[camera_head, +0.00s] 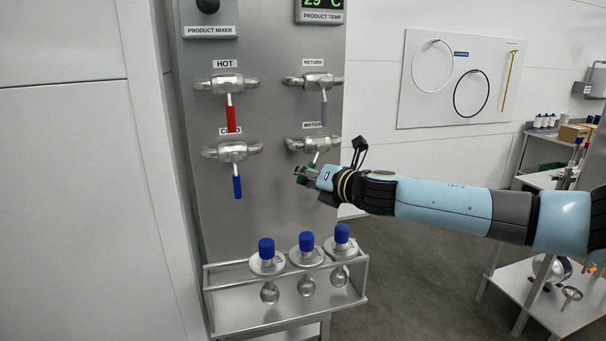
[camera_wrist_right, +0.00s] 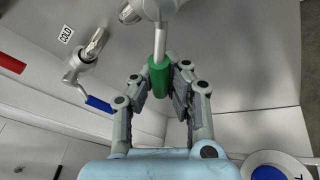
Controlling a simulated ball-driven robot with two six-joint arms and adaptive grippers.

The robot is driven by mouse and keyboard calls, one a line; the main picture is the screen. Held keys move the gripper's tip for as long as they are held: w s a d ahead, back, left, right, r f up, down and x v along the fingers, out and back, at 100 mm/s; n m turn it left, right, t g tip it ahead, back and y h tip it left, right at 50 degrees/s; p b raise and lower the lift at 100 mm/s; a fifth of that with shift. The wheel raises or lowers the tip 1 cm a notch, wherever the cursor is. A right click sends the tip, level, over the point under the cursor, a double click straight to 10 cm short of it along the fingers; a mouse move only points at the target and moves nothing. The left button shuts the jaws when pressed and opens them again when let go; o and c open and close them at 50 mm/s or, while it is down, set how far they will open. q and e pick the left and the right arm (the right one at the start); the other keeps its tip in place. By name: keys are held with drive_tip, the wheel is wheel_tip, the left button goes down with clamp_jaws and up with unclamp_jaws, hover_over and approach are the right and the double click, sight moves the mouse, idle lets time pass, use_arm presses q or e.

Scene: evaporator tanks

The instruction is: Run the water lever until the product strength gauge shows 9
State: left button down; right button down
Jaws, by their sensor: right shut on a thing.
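The water valve (camera_head: 313,144) is on the steel panel, at the lower right of the group of valves, under a WATER label. Its lever points down and has a green handle (camera_wrist_right: 158,76), seen clearly in the right wrist view. My right gripper (camera_head: 308,174) is shut on the green handle, with one finger on each side of it in the right wrist view (camera_wrist_right: 161,90). In the head view the gripper hides most of the handle. The product strength gauge is not in view. My left gripper is not in view.
The hot valve has a red lever (camera_head: 231,118), the cold valve a blue lever (camera_head: 237,186), and the return valve a grey lever (camera_head: 324,112). Below, a wire rack (camera_head: 235,288) holds three blue-capped flasks. A product temp display (camera_head: 320,5) is at the top.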

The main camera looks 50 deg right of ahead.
drive_tip(key=c, duration=1.3)
unclamp_jaws()
drive_tip(key=shift+o, duration=0.2)
drive_tip(key=shift+s, duration=0.1)
drive_tip(key=v, duration=1.2)
